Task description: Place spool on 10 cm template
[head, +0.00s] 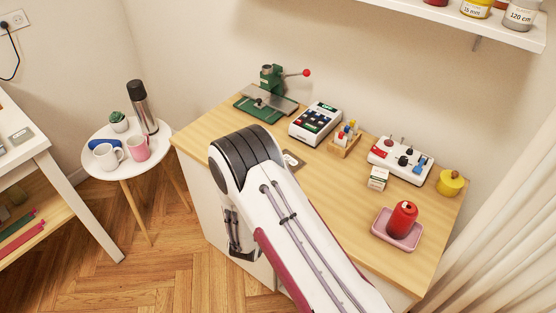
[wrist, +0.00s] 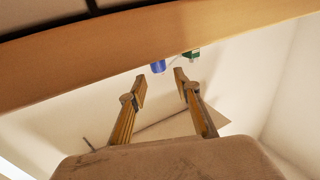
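In the head view, a red spool-like object (head: 403,219) stands upright on a pink tray (head: 380,234) at the table's front right. A yellow spool-like object (head: 450,184) stands behind it near the right edge. I cannot make out a template marked 10 cm; a small dark plate with a pale label (head: 292,160) lies partly hidden behind my arm. In the wrist view, my gripper (wrist: 161,82) is open, fingers apart with nothing between them. A blue object (wrist: 158,66) and a green one (wrist: 193,55) show beyond the fingertips. My gripper is not visible in the head view.
A green press (head: 268,97), a keypad device (head: 316,122), a small wooden rack (head: 345,143), a white control box (head: 401,158) and a small white box (head: 378,177) line the wooden table. A round side table (head: 112,172) with mugs and a flask stands left.

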